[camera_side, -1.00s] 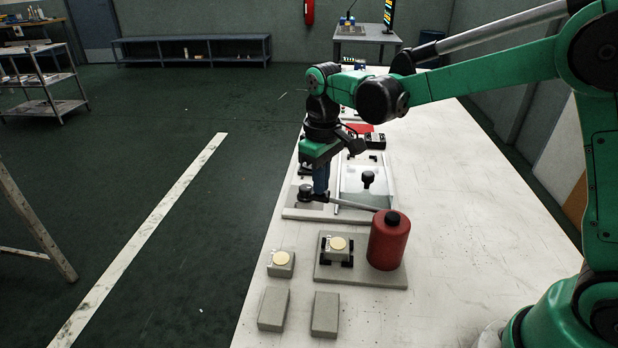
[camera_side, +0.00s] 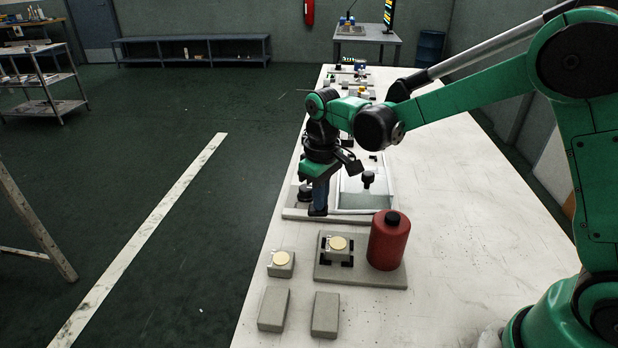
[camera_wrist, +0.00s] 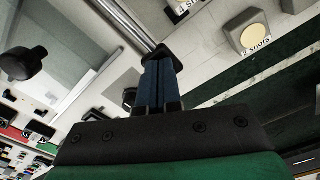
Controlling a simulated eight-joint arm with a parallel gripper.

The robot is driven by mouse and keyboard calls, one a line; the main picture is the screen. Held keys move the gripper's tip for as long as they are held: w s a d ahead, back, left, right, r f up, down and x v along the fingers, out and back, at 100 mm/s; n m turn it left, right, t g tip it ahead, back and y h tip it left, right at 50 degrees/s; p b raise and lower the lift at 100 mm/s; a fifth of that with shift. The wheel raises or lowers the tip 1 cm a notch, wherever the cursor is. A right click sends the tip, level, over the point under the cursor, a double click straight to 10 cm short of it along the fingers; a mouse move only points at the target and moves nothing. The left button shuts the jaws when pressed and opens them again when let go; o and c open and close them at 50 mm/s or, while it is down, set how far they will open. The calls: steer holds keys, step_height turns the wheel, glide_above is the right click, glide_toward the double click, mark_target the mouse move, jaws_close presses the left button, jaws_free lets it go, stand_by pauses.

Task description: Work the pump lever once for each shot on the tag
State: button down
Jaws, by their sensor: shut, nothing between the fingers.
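My gripper (camera_side: 318,209) is shut and empty, low over the near end of the glass-topped unit. In the wrist view its blue fingers (camera_wrist: 160,85) point toward a metal rod (camera_wrist: 128,22), apparently the pump lever. The rod runs up-left from the black fingertips; I cannot tell whether they touch it. The rod is not clear in the side view. A grey block (camera_side: 281,264) with a cream disc stands at the table's left edge. The matching block in the wrist view (camera_wrist: 250,36) reads "2 shots". A similar block (camera_side: 338,247) sits on a base plate (camera_side: 330,275).
A red canister (camera_side: 388,243) with a black cap stands on the base plate, right of my gripper. A black knob (camera_side: 368,177) stands on the glass panel. Two plain grey blocks (camera_side: 273,310) (camera_side: 325,314) lie in front. The right of the table is clear.

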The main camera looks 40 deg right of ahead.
steer(key=shift+r, duration=0.1)
step_height(320, 180, up, 8)
stand_by(0.9)
steer(key=shift+r, duration=0.1)
stand_by(0.4)
step_height(320, 180, up, 4)
steer(key=shift+f, duration=3.05)
steer(key=shift+f, duration=0.15)
steer(key=shift+f, duration=3)
step_height(320, 180, up, 8)
steer(key=shift+r, duration=0.2)
